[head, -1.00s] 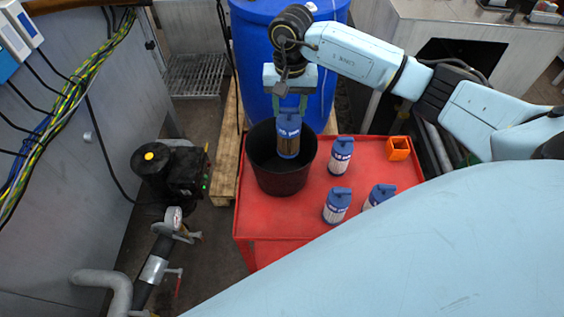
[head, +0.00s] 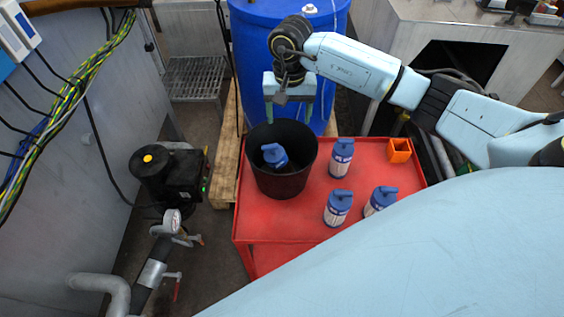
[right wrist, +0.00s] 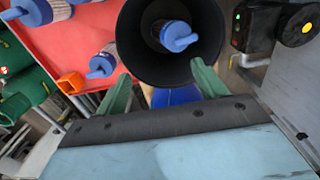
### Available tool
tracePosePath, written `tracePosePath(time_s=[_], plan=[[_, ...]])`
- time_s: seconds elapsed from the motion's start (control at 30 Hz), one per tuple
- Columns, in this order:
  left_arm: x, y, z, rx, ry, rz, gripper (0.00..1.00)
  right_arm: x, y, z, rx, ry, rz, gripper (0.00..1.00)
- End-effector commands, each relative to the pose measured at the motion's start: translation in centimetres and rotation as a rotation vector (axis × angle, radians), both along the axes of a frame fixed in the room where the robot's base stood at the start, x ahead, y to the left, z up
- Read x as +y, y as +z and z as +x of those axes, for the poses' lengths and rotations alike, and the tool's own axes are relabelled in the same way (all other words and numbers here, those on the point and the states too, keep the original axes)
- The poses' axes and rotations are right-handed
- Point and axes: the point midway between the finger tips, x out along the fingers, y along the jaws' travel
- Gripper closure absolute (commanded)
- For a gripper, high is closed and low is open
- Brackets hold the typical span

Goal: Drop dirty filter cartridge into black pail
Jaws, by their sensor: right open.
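The black pail (head: 281,183) stands on the red cart top at its left back corner. The dirty filter cartridge (head: 275,156), with a blue cap, is inside the pail and leans to one side. In the right wrist view the cartridge (right wrist: 175,36) lies in the pail (right wrist: 143,62), its lower part in shadow. My right gripper (head: 296,116) is above the back of the pail, open and empty. Its two green fingers (right wrist: 158,82) are spread apart in the right wrist view, clear of the cartridge. My left gripper is not in view.
Several white cartridges with blue caps (head: 341,158) stand on the red cart (head: 300,222), right of the pail. An orange holder (head: 398,150) is at the cart's back right. A blue drum (head: 252,60) stands behind the pail. A black pump (head: 175,170) is left of the cart.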

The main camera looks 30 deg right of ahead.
Motion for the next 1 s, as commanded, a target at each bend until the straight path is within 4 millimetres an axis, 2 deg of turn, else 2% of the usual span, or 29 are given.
tracePosePath(time_s=[0.17, 0.4, 0.6, 0.8, 1.0], plan=[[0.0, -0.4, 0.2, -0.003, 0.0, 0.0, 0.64, 0.0, 2.2, 0.2, -0.007, 0.0, -0.001, 0.3], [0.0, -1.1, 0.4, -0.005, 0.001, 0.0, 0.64, 0.0, 7.6, 0.2, -0.008, 0.001, 0.0, 0.3], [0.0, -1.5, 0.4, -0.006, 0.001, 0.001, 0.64, 0.0, 11.4, 0.1, -0.007, 0.0, 0.0, 0.3], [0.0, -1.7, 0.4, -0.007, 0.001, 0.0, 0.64, 0.0, 13.1, 0.1, -0.004, -0.001, 0.0, 0.3], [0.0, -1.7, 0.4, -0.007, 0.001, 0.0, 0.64, 0.0, 13.4, 0.0, -0.002, -0.001, 0.0, 0.3]])
